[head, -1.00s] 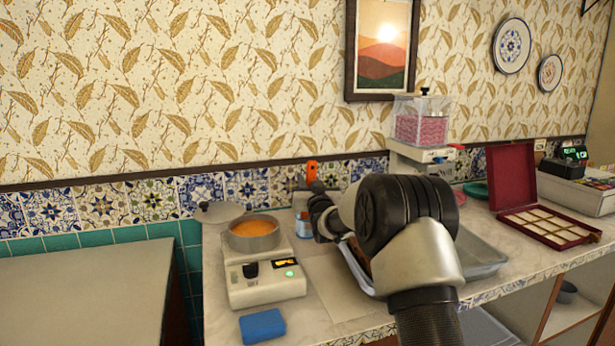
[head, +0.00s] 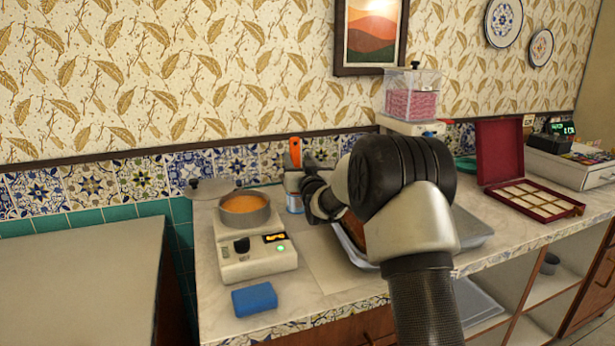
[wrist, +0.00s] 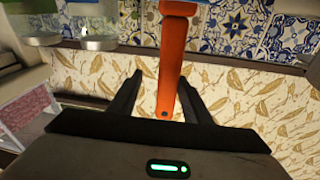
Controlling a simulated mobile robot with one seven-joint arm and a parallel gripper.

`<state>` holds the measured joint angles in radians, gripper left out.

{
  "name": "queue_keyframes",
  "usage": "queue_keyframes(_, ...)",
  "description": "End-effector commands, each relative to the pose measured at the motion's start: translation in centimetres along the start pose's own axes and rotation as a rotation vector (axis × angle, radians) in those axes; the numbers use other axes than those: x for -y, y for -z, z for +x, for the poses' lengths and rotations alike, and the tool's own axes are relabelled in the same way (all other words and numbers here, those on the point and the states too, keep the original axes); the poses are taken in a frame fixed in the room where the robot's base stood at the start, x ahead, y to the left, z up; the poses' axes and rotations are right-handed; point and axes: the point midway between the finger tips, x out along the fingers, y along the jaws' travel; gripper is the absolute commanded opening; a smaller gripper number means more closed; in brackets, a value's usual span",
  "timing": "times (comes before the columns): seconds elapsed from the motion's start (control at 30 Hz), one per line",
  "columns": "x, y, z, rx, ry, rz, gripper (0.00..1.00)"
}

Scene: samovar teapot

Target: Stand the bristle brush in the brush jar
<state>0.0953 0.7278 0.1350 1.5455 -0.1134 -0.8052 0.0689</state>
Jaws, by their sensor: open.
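An upright orange handle (head: 295,152), apparently the bristle brush's, stands near the tiled wall at the back of the counter. In the wrist view the handle (wrist: 172,65) runs down between the two dark fingers, its holed end close to the palm. My gripper (wrist: 160,80) is open, with a gap visible on each side of the handle. In the head view my wrist and gripper (head: 312,180) are just right of the handle, partly hidden by my arm. A grey part (head: 293,181) shows below the handle; I cannot tell whether it is the brush head or the jar. No bristles show.
A small blue-labelled container (head: 295,203) stands below the grey part. A tray (head: 360,255) lies partly behind my arm. A dispenser (head: 412,100) stands at back right.

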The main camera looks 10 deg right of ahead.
Motion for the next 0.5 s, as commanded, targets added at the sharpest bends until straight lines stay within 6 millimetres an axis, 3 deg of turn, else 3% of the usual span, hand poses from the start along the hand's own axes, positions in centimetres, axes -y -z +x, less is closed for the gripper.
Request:
queue_keyframes(0.3, 0.0, 0.1, -7.9, 0.002, 0.0, 0.0, 0.45)
queue_keyframes(0.5, 0.0, 0.1, -12.1, 0.001, 0.0, -0.001, 0.45)
